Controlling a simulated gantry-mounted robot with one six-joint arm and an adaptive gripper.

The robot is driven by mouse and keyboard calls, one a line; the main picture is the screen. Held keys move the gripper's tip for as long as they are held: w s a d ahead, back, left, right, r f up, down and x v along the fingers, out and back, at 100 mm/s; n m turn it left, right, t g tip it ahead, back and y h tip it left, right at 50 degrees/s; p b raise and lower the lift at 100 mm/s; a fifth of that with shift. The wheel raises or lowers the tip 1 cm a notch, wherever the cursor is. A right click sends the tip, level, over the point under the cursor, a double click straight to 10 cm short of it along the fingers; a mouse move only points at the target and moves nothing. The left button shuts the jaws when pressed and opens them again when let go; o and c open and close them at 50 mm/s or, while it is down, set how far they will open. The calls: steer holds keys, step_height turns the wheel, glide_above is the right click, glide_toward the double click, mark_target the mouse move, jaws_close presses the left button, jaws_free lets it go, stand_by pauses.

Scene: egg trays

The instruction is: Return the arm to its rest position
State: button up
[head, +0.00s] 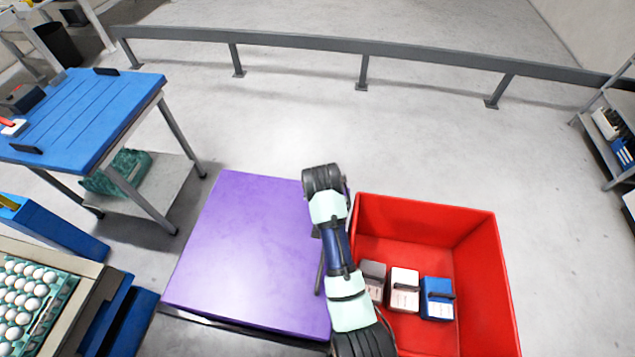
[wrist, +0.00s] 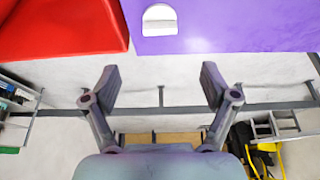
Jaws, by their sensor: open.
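My gripper (wrist: 160,84) shows in the wrist view with its two fingers spread wide apart and nothing between them. In the head view my arm (head: 338,245) reaches along the gap between the purple table (head: 240,235) and the red bin (head: 480,250). The gripper fingers cannot be made out there. In the wrist view the purple surface (wrist: 230,28) and the red bin (wrist: 60,30) lie along the top of the picture, beyond the fingertips. A pale half-round patch sits at the purple edge.
The red bin holds a grey box (head: 374,278), a white box (head: 404,290) and a blue box (head: 437,298). A tray of white eggs (head: 62,300) lies at lower left. A blue table (head: 85,115) stands at upper left. A grey rail (head: 300,42) crosses the back; the floor before it is clear.

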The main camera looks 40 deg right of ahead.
steer(key=a+r+n+t, duration=0.3)
steer(key=a+r, duration=0.1)
steer(key=a, duration=0.5)
steer(key=a+r+n+t, duration=0.2)
steer(key=a+r, duration=0.2)
steer(key=a, duration=0.4)
steer(key=s+a+r+n+t+y, duration=0.25)
steer(key=s+a+r, duration=0.2)
steer(key=a, duration=0.25)
steer(key=s+a+r+n+t+y, duration=0.1)
steer(key=s+a+r+n+t, duration=0.25)
steer(key=a+r, duration=0.25)
step_height(320, 180, up, 35)
steer(key=g+p, duration=0.1)
steer(key=p, duration=3.4)
steer(key=shift+d+m, duration=0.25)
steer(key=shift+m, duration=0.15)
